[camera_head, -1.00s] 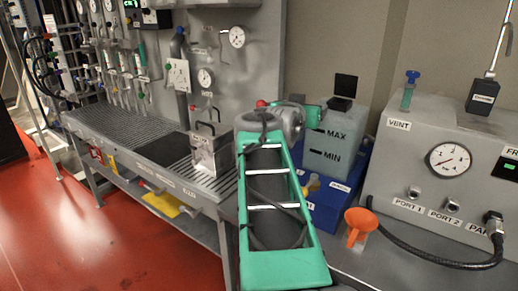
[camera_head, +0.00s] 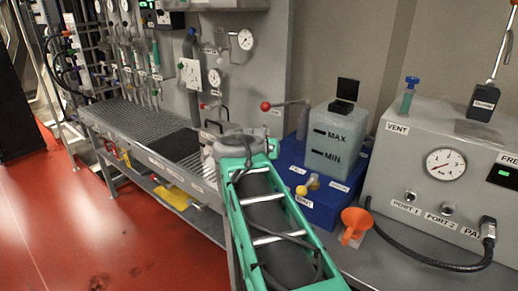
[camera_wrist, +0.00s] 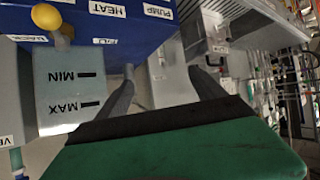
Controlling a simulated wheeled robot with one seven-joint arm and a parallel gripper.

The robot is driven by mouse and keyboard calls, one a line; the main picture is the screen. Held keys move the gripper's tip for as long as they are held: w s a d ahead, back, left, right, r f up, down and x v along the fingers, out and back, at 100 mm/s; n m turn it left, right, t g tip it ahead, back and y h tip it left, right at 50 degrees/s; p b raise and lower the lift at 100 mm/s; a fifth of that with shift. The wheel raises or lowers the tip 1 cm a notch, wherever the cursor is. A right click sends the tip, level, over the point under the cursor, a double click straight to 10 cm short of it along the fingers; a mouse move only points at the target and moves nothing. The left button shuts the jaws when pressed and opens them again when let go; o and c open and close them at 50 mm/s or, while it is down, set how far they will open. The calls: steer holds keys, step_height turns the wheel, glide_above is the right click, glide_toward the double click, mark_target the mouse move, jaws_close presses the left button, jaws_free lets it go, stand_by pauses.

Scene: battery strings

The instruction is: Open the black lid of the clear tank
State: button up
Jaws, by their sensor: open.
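The clear tank (camera_head: 335,143) is a pale translucent box with MAX and MIN marks, standing on the blue unit. Its black lid (camera_head: 348,89) stands upright, swung up from the black neck on the tank top. In the wrist view the tank (camera_wrist: 70,98) shows at the left, and its lid is out of view. My gripper (camera_wrist: 162,78) is open and empty, its two dark fingers spread apart. It is to the left of the tank in the head view, mostly hidden behind my green arm, and clear of the lid.
An orange funnel (camera_head: 355,222) stands in front. A grey gauge panel (camera_head: 425,125) with a black hose is at the right. A grated bench (camera_head: 130,118) lies left.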

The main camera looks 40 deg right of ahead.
mark_target(350, 87)
steer(key=shift+c, duration=0.3)
